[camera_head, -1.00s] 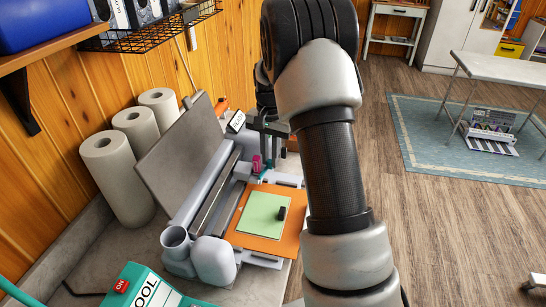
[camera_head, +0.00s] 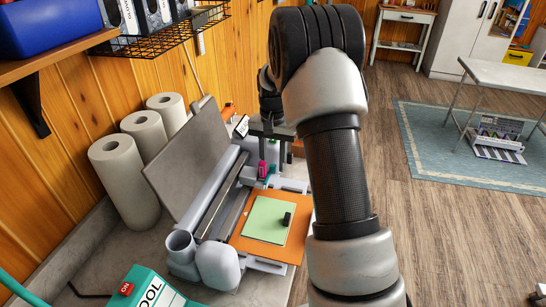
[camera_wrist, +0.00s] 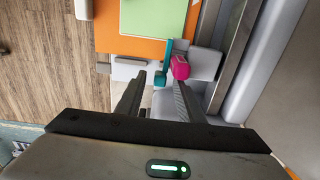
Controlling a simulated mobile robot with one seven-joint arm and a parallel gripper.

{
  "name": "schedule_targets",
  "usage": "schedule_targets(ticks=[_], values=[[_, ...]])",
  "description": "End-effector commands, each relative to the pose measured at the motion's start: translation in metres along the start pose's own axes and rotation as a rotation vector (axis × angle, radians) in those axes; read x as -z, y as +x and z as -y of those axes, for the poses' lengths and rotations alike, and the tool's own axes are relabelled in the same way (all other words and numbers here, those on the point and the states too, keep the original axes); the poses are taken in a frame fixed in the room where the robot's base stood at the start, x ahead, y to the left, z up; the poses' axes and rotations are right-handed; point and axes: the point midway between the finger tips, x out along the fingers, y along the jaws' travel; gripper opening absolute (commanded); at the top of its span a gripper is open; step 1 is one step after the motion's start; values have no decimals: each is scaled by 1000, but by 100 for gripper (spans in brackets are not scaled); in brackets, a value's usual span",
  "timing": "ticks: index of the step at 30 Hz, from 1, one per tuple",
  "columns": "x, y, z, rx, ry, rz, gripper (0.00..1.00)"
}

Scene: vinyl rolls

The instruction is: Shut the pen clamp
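The cutting machine (camera_head: 206,208) stands on the bench with its grey lid raised. On its carriage is the pen clamp area, with a magenta part (camera_head: 262,168) and a teal part (camera_head: 271,175). In the wrist view the magenta part (camera_wrist: 180,67) sits right of the upright teal part (camera_wrist: 162,64). I cannot tell which of the two is the clamp's moving piece. My gripper (camera_wrist: 160,82) is open, with its fingers apart and nothing held between them. Both coloured parts show just beyond the fingertips.
Paper rolls (camera_head: 125,180) stand left of the raised lid (camera_head: 190,157).

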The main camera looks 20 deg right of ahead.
Motion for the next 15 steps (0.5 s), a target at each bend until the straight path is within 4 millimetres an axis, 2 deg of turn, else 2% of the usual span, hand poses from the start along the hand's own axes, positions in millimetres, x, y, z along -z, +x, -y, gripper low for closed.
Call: schedule_targets(ticks=[5, 8, 15], values=[[1, -16, 0, 2, 0, -4, 34], [1, -36, 1, 3, 0, -5, 34], [1, -95, 1, 3, 0, -6, 34]])
